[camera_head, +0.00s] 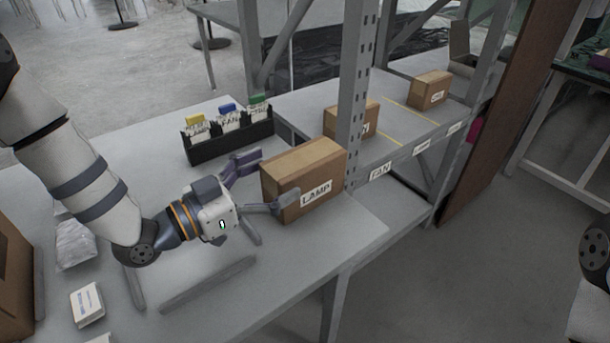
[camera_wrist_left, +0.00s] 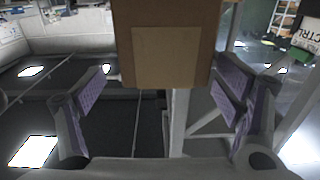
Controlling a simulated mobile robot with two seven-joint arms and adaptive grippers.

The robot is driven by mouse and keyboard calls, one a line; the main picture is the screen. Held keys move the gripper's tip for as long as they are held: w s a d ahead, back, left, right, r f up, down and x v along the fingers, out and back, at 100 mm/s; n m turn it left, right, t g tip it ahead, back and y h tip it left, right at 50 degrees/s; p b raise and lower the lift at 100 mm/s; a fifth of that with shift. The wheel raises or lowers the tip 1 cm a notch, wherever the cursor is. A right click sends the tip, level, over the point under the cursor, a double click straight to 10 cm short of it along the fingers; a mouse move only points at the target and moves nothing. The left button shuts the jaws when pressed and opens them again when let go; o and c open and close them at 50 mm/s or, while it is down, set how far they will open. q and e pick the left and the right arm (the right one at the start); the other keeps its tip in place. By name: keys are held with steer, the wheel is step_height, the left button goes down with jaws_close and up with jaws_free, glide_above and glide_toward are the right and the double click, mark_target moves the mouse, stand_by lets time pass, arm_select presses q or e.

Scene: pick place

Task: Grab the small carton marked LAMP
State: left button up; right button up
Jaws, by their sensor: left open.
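The small brown carton (camera_head: 303,177) with a white LAMP label stands on the grey table near the shelf post. Its plain brown face (camera_wrist_left: 170,50) fills the upper middle of the left wrist view. My left gripper (camera_head: 265,182) is open, with its purple-padded fingers spread at the near left end of the carton. In the wrist view the open fingers (camera_wrist_left: 163,95) stand to either side of the carton, with gaps between. One finger overlaps the carton's labelled face in the head view. My right gripper is out of view.
A black bin (camera_head: 228,143) with labelled cards stands behind the gripper. A grey shelf post (camera_head: 356,100) rises close to the LAMP carton. Other cartons sit on the shelf, one behind the post (camera_head: 340,117) and one farther back (camera_head: 429,90). A small white box (camera_head: 88,304) lies front left.

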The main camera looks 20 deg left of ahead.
mark_target(298, 160)
arm_select(q)
steer(key=x, duration=0.6)
steer(key=shift+w+a+r, duration=0.1)
steer(key=shift+w, duration=0.05)
steer(key=c, duration=1.3)
steer(key=shift+r, duration=0.1)
steer(key=shift+c, duration=0.6)
